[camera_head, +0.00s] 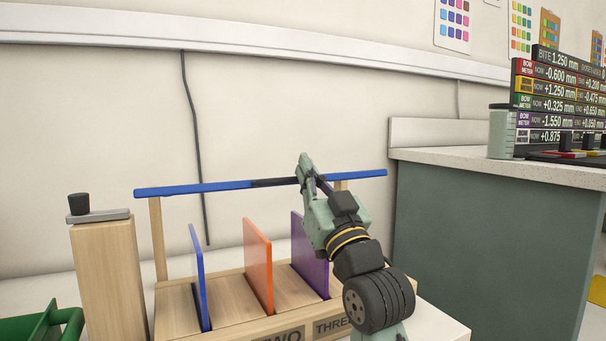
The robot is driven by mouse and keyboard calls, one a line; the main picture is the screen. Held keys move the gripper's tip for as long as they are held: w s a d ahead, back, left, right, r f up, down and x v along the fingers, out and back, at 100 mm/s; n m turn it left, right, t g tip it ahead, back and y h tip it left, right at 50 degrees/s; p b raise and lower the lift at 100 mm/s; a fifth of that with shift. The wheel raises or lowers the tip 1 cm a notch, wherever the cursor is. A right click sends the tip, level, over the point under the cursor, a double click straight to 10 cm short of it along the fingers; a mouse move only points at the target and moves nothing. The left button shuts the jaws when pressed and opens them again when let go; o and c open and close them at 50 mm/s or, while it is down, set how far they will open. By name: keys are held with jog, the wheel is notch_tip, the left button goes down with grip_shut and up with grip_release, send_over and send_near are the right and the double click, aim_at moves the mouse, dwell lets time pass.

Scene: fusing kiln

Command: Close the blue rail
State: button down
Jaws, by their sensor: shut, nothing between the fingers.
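The blue rail (215,187) is a long flat bar across the top of a wooden rack (158,240). It spans above the panels, resting near wooden posts at its left and right. A black section (275,182) sits near its middle. My gripper (304,160) is shut at the rail, just right of the black section. Its tips show above the rail's top edge. My arm hides part of the rail and the rack's right side. I cannot tell whether the fingers touch the rail.
Blue (199,275), orange (258,265) and purple (309,255) panels stand in the rack's slots. A wooden post (107,280) with a grey lever and black knob (79,204) stands left. A green handled item (42,324) lies lower left. A green counter (490,240) stands right.

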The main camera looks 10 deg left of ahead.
jog(key=shift+s+d+f+b, duration=0.2)
jog(key=shift+f+b, duration=0.15)
jog(key=shift+f, duration=0.5)
jog(key=shift+s+d+f+b, duration=0.1)
jog(key=shift+s+f+b, duration=0.15)
jog(key=shift+f, duration=0.6)
